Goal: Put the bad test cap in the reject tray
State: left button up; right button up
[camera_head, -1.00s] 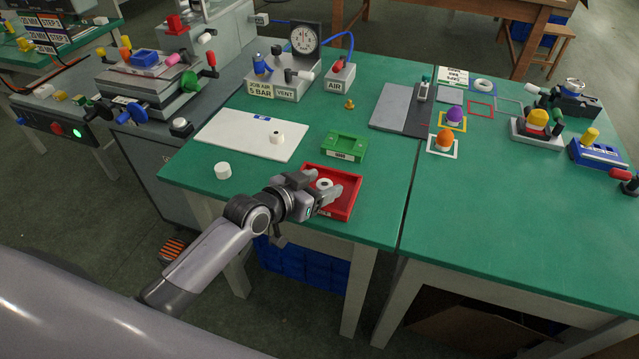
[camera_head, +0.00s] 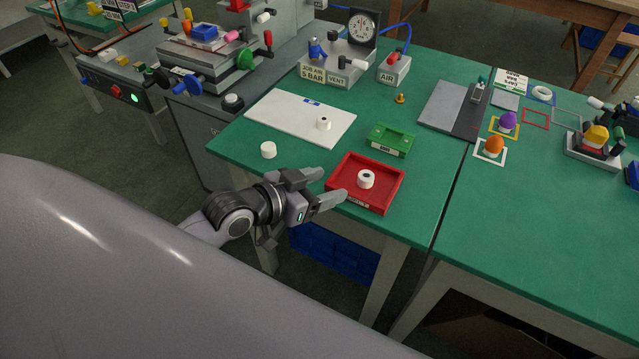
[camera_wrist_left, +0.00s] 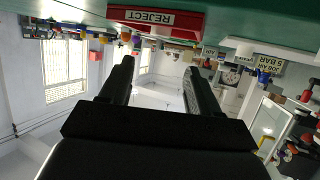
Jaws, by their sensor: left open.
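A white cap (camera_head: 366,179) with a dark mark on top sits inside the red reject tray (camera_head: 398,188) near the front edge of the green bench. The tray's REJECT label also shows in the left wrist view (camera_wrist_left: 150,18). My left gripper (camera_head: 333,187) is open and empty, just left of the tray and apart from the cap. Another white cap (camera_head: 324,122) with a dark mark stands on the white board (camera_head: 280,112). A plain white cap (camera_head: 268,150) stands on the green top left of the tray. My right gripper is not in view.
A green tray (camera_head: 391,140) lies behind the red one. The air gauge unit (camera_head: 335,68) and a small brass piece (camera_head: 399,98) stand farther back. A grey plate (camera_head: 447,105) lies to the right. Green bench top right of the red tray is clear.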

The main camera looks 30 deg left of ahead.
pick_arm(q)
jog(key=s+f+n+g+y, duration=0.2)
jog(key=s+f+y, duration=0.1)
jog(key=s+f, duration=1.1)
jog(key=shift+s+f, duration=0.25)
jog(key=shift+s, duration=0.55)
